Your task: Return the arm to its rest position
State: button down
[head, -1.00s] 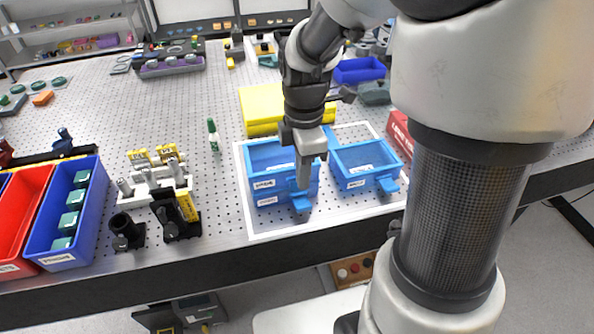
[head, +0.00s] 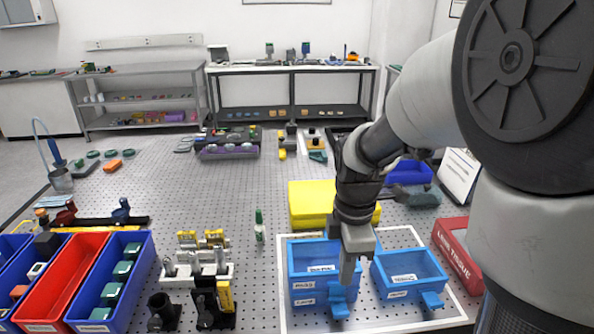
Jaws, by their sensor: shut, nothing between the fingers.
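My gripper (head: 348,275) points down over the front of the left blue bin (head: 312,255) on the white-bordered mat. Its fingers are shut with nothing between them. They hide part of that bin's right side and front; I cannot tell whether they touch it. My arm comes in from the right edge of the head view and bends down to the gripper.
A yellow box (head: 310,203) is behind. Optical mounts (head: 200,265) and blue and red trays (head: 125,310) stand left. The perforated table is clear around the green-capped bottle (head: 259,228).

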jog(key=s+r+m+t+p, duration=0.1)
jog(key=s+r+m+t, duration=0.4)
jog(key=s+r+m, duration=0.6)
notch_tip(320, 180, up, 4)
jog(key=m, duration=0.6)
jog(key=shift+s+m+t, duration=0.3)
jog(key=shift+s+m, duration=0.05)
jog(key=shift+m, duration=0.05)
